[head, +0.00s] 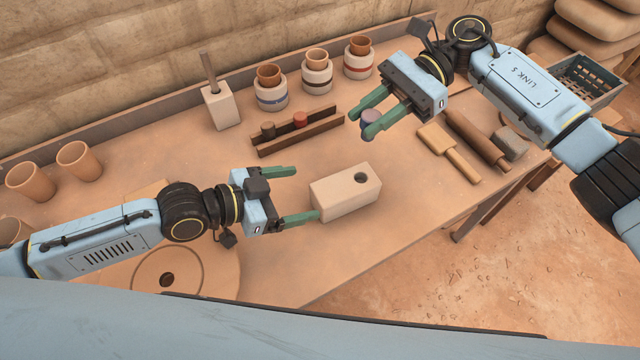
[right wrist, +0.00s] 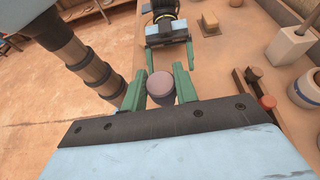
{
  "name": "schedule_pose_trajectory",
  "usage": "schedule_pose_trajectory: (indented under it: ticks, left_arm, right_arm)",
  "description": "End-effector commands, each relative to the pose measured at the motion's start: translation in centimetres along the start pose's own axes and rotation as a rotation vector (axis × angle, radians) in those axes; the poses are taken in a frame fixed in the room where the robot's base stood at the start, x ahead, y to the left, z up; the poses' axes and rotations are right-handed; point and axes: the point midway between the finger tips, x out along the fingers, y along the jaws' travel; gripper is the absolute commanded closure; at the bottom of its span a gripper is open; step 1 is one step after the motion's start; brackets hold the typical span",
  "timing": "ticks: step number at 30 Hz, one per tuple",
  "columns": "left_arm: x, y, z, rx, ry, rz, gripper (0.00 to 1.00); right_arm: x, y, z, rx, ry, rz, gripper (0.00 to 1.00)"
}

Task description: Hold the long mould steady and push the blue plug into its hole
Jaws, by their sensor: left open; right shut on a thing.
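The long mould (head: 336,198) is a pale block lying on the bench, with a round dark hole (head: 361,178) in its top near the right end. The blue plug (head: 371,117), a greyish-blue cylinder, is held between the fingers of my right gripper (head: 363,123), above and behind the mould. In the right wrist view the plug's round top (right wrist: 161,84) shows between the green fingers. My left gripper (head: 305,193) is open and empty at the mould's left end. Its nearer fingertip is close to that end; I cannot tell whether they touch.
A brown rack (head: 298,133) with a dark plug and a red plug (head: 300,119) stands behind the mould. Banded pots (head: 318,78) and a block with a stick (head: 220,107) are further back. A wooden paddle (head: 449,152) and a roller lie right. The bench's front edge is near the mould.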

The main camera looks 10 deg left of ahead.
Motion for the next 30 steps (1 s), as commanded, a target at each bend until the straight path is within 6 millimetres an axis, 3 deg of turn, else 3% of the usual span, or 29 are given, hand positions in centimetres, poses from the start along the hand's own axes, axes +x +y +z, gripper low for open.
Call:
schedule_pose_trajectory:
  ticks: [9, 15, 21, 30]
  left_arm:
    - [6.2, 0.0, -0.2, -0.001, 0.005, 0.000, 0.15]
    - [9.0, 0.0, -0.2, -0.001, 0.004, 0.000, 0.15]
    - [10.1, 0.0, -0.2, 0.000, 0.003, 0.000, 0.15]
    - [10.2, 0.0, -0.1, 0.000, 0.003, 0.000, 0.17]
  right_arm:
    - [0.0, 0.0, 0.0, 0.000, 0.000, 0.000, 0.93]
    - [0.0, 0.0, 0.0, 0.000, 0.000, 0.000, 0.93]
    - [0.0, 0.0, 0.0, 0.000, 0.000, 0.000, 0.93]
    - [0.0, 0.0, 0.0, 0.000, 0.000, 0.000, 0.93]
